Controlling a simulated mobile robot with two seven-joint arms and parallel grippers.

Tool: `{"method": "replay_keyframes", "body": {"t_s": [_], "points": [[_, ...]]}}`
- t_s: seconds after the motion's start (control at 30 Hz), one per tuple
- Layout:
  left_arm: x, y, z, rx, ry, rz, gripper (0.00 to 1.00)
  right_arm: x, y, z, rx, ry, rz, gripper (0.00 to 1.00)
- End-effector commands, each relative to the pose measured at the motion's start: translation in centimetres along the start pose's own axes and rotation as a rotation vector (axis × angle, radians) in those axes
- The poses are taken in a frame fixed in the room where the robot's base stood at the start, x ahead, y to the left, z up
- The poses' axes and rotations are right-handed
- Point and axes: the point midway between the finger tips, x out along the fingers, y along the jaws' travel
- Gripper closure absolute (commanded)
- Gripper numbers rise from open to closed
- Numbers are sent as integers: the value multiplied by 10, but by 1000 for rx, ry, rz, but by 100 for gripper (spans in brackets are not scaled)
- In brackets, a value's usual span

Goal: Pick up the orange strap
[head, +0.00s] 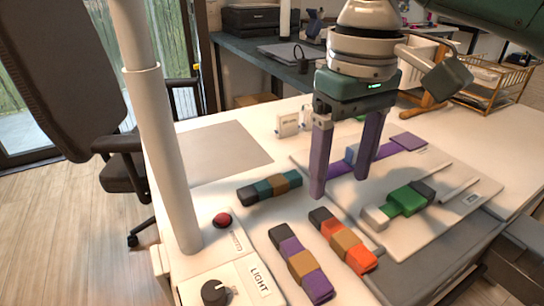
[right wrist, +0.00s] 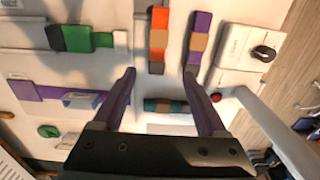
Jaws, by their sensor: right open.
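The orange strap (head: 358,262) lies flat on the white table, with a black end, a tan band in the middle and orange on both sides of it. It also shows in the right wrist view (right wrist: 157,68), at top centre just beyond my fingertips. My right gripper (head: 340,187) is open and empty, its two purple fingers pointing down above the table, behind the strap in the head view. In the right wrist view the open fingers (right wrist: 160,72) stand apart on either side of the strap's line. My left gripper is not in view.
A purple strap (head: 292,246) lies left of the orange one, a teal strap (head: 262,190) behind them. A pale board (head: 440,222) on the right carries a green piece (head: 405,199) and a purple strip (head: 406,141). A white pole (head: 165,150) rises beside a red button (head: 222,220).

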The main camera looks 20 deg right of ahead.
Motion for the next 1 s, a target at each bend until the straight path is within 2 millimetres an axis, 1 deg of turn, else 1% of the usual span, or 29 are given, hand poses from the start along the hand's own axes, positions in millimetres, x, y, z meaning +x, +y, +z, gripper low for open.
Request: {"method": "replay_keyframes", "body": {"t_s": [0.03,0.1,0.2,0.37,0.6,0.73,0.93,0.97,1.0], "points": [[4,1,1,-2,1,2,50,10,1,0,2,-3,1,25],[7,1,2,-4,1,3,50,21,1,1,3,-3,2,25],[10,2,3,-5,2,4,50,34,1,1,0,-3,1,25],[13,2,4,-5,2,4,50,47,1,1,0,-1,1,25],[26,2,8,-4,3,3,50,85,5,4,0,-2,2,25],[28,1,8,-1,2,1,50,93,5,4,-2,1,2,25],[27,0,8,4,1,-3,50,93,5,3,-2,2,2,25],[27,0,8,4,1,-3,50,93,5,3,-2,2,2,26],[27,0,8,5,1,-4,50,93,5,3,-2,1,2,31]]}}
